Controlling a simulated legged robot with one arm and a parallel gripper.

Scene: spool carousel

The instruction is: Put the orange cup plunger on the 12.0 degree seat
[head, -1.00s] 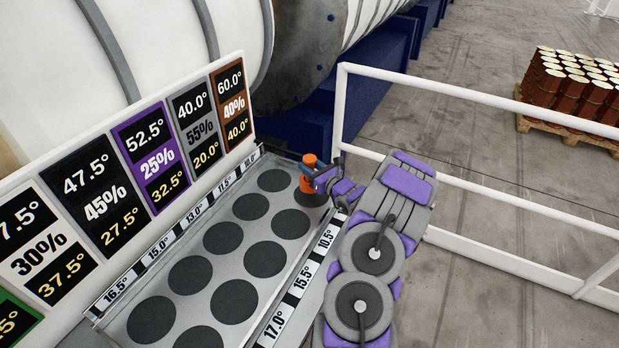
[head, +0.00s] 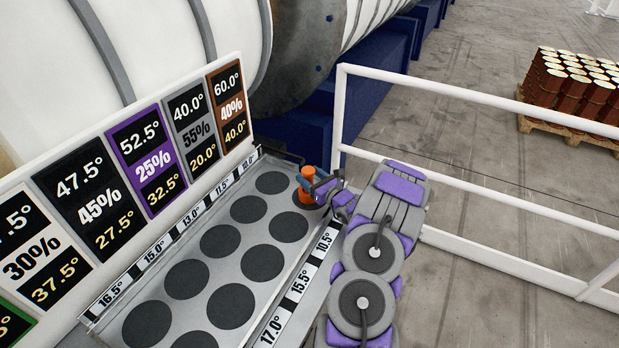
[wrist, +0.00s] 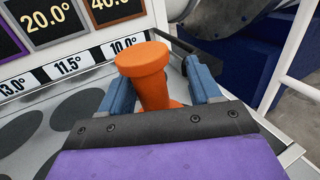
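The orange cup plunger (head: 306,189) stands upright on the far-end seat of the right row in the grey tray (head: 172,296). In the wrist view the plunger (wrist: 145,72) is between the two blue fingers of my gripper (wrist: 160,88). The fingers are spread, with a clear gap on the right side of its stem. My gripper (head: 322,185) reaches it from the right. I see no label reading 12.0 degrees; my arm hides part of the right label strip (head: 300,286).
Other dark seats, such as one at the near left (head: 147,324), are bare. A sign board (head: 100,165) stands along the tray's left side. A white railing (head: 480,190) runs behind my arm. A pallet of drums (head: 575,85) stands far off.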

